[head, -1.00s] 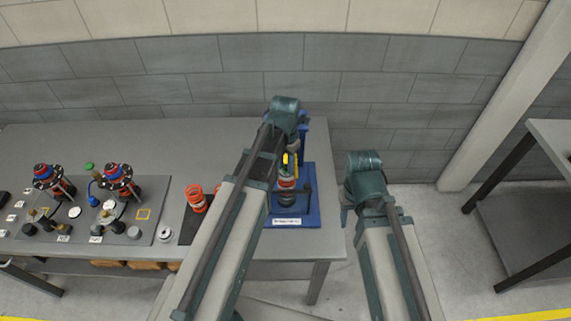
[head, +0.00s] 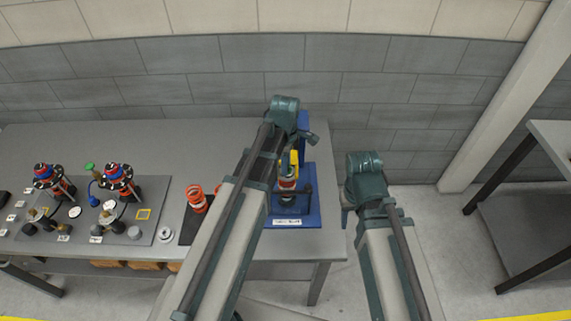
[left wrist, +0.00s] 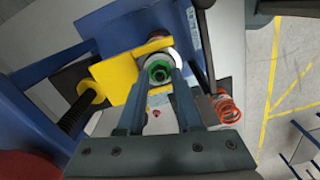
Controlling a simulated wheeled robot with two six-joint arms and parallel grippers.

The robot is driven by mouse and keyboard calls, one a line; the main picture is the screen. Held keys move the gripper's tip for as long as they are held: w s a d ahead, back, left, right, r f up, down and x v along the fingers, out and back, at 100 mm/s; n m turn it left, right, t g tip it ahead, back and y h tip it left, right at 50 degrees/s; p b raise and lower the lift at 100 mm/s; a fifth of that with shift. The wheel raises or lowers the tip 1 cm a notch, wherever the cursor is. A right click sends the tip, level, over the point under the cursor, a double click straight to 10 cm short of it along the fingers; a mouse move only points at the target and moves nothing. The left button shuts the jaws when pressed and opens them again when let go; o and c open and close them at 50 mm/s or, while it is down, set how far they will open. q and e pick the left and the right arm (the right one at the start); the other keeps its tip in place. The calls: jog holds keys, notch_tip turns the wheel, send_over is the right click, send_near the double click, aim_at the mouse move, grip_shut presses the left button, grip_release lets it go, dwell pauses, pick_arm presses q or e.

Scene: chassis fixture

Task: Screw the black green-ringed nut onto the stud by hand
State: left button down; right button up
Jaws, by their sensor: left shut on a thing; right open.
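The black green-ringed nut (left wrist: 159,73) shows between the fingertips of my left gripper (left wrist: 157,80) in the left wrist view. The fingers are shut on it. It sits at a pale round plate (left wrist: 174,58) beside a yellow bracket (left wrist: 117,75). The stud cannot be made out behind the nut, so I cannot tell how far the nut is on. In the head view the nut is hidden, while the yellow bracket (head: 294,160) shows on the blue fixture (head: 312,209). My right gripper (head: 346,212) is open and empty, off the table's right edge.
An orange spring (head: 196,198) stands left of the fixture; it also shows in the left wrist view (left wrist: 226,107). Further left, a grey board (head: 152,225) carries two strut assemblies (head: 118,178) and small parts. The rear of the table (head: 150,145) is clear.

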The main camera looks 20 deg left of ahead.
pick_arm(q)
jog(key=shift+m, duration=0.3)
jog(key=shift+m, duration=1.4)
jog(key=c, duration=0.5)
grip_release()
jog(key=shift+w, duration=0.1)
notch_tip(320, 180, up, 9)
jog(key=p, duration=0.9)
